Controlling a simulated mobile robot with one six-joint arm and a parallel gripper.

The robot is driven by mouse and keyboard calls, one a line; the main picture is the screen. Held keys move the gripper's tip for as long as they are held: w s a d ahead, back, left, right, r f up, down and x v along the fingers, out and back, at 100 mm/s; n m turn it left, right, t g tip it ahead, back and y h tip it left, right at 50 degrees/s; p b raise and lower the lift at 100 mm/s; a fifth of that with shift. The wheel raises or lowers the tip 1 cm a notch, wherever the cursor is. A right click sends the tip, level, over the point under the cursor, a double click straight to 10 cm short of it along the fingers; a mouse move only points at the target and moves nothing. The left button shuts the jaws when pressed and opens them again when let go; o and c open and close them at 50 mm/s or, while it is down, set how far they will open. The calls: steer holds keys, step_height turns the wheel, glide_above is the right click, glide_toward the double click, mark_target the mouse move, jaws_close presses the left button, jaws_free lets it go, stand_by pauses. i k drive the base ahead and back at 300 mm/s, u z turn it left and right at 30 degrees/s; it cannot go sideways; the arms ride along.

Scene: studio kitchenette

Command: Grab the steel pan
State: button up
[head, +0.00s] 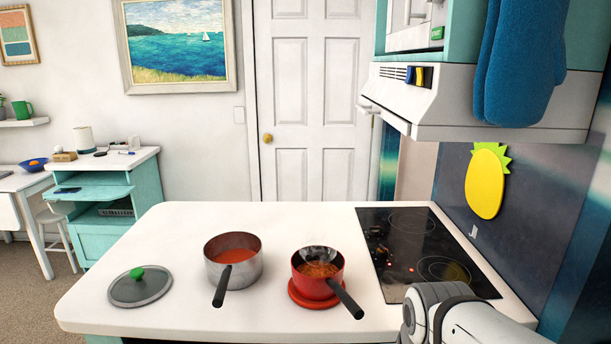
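The steel pan (238,272) stands on the white counter, left of the middle. It holds orange-red sauce, and its dark handle (222,287) points toward me and slightly left. Part of my white and grey arm shows at the bottom right, by the cooktop's near edge. My gripper itself is not in view. Nothing touches the steel pan.
A red pan (312,285) with food and a dark handle sits on a red trivet (298,297) to the right. A lid (140,288) with a green knob lies to the left. A black cooktop (400,240) lies under a white hood (480,100). The counter (190,222) is clear behind the pans.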

mark_target(233, 260)
steer(key=u, duration=2.9)
steer(key=i, duration=0.5)
steer(key=z, duration=2.3)
